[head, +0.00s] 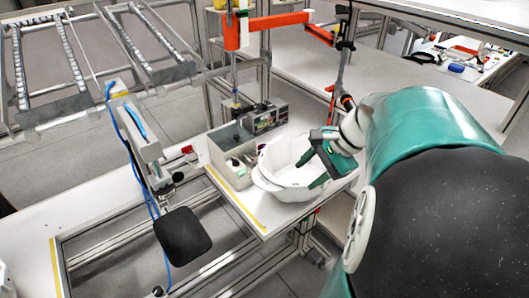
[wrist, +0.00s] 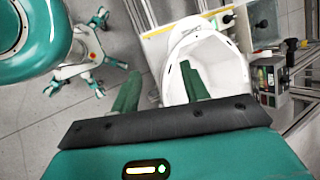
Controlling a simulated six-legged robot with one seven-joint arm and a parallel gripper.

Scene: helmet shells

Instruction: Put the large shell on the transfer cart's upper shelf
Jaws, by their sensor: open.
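The large shell (head: 279,158) is a white, bowl-like helmet shell with its open side up, on the white workbench (head: 236,204). In the wrist view the shell (wrist: 211,52) is ahead of my gripper (wrist: 160,70). My gripper (head: 311,170) is open, at the shell's right side in the head view. In the wrist view one green finger is outside the shell's wall and the other overlaps its hollow, with the near wall between them. I cannot tell whether either finger touches. I cannot make out the transfer cart for certain in either view.
A grey bin (head: 232,150) and a dark control box (head: 266,117) stand close behind the shell. An orange arm fixture (head: 265,24) rises behind them. A black pad (head: 182,236) stands at the front left. Roller conveyors (head: 150,45) are at the upper left.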

